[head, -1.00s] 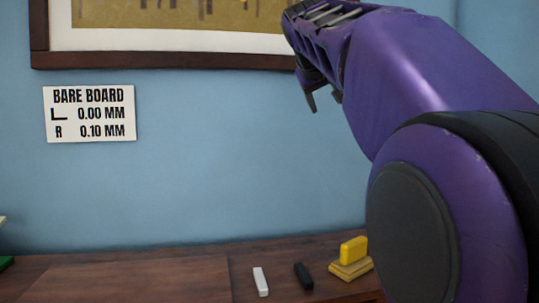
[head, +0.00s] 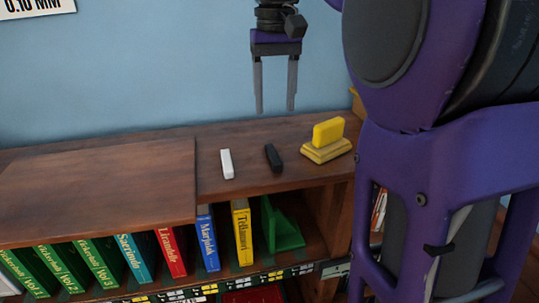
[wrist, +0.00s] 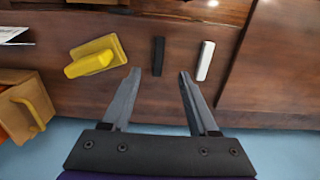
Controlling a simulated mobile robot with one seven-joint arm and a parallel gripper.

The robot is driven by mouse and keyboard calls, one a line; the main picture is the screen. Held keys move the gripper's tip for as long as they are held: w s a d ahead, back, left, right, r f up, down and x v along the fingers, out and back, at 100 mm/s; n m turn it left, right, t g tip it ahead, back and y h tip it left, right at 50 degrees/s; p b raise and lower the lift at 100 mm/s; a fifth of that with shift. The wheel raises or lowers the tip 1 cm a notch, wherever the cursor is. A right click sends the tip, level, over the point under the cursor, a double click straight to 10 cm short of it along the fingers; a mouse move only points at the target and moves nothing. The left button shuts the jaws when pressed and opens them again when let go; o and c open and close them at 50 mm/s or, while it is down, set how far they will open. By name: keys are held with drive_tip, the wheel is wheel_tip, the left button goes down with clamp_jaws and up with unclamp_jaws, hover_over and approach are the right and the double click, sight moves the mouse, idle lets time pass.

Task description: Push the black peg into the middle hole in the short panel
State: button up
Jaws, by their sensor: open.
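The black peg (head: 273,157) lies on the bookcase top, between a white peg (head: 227,163) and a yellow block on a stand. My gripper (head: 275,110) points down above the bookcase top, open and empty, with its two grey fingers apart. In the wrist view the black peg (wrist: 158,56) lies just beyond the gap between the fingertips (wrist: 160,73), and nothing is between the fingers. I cannot make out the short panel or its middle hole in either view.
The yellow block (head: 329,132) stands on its yellow base (head: 326,151) right of the black peg. A raised wooden board (head: 95,190) covers the left of the bookcase top. Several upright books and a green bookend (head: 280,225) fill the shelf below. A blue wall stands behind.

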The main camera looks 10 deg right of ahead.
sight(275, 157)
wheel_tip(275, 157, down, 12)
drive_tip(key=shift+r+b, duration=0.1)
drive_tip(key=shift+b, duration=0.9)
clamp_jaws()
